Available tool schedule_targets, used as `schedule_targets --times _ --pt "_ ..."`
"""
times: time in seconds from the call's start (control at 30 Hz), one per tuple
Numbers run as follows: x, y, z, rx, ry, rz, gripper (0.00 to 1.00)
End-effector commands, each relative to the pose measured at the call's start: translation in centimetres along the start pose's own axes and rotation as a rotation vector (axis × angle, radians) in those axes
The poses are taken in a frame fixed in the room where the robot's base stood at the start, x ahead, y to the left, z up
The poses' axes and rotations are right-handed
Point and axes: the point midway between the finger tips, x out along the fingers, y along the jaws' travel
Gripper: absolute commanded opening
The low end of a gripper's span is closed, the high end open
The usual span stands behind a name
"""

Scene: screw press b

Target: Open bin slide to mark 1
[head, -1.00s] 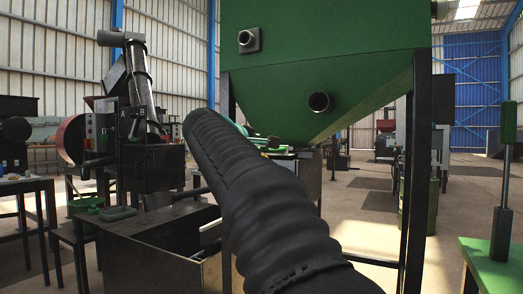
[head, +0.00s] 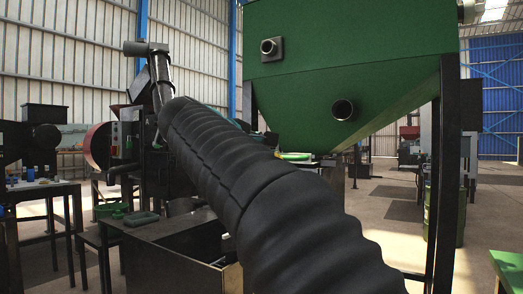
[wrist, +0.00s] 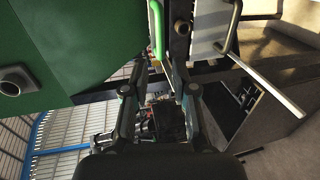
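The bin is the large green hopper (head: 365,60) with a tapered bottom and two round ports; its green wall also fills the left of the wrist view (wrist: 90,40). In the wrist view, a bright green bar (wrist: 157,28) stands beyond my fingers, beside a dark block (wrist: 180,22) and a pale plate (wrist: 209,28). I cannot tell which part is the slide, and no mark is readable. My gripper (wrist: 156,68) looks open, with a gap between its fingertips, just short of the green bar. In the head view my arm hides the gripper.
A pale bent rod (wrist: 262,80) sticks out at the right of the wrist view. Below the hopper in the head view are a dark open-topped box (head: 190,240) and a dark hopper leg (head: 446,170). A table (head: 40,188) with small items stands at left.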

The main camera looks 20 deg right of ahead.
Motion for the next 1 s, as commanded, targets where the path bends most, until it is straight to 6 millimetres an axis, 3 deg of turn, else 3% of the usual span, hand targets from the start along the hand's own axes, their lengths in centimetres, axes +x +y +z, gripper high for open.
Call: schedule_targets --times 0.03,0.1,0.23,0.37,0.73,1.0 --pt "0.0 0.0 0.0 0.000 0.000 0.000 0.19" --pt "0.0 -0.3 -0.1 -0.001 0.003 0.000 0.02" --pt "-0.5 -1.9 -0.4 0.000 0.023 0.002 0.00" --pt "-0.9 -5.1 -0.9 -0.084 0.025 0.042 0.00" --pt "-1.9 -7.6 -1.4 -0.870 -0.106 0.257 0.00" --pt "-2.3 -6.9 -1.8 -1.408 -0.263 0.329 0.00"
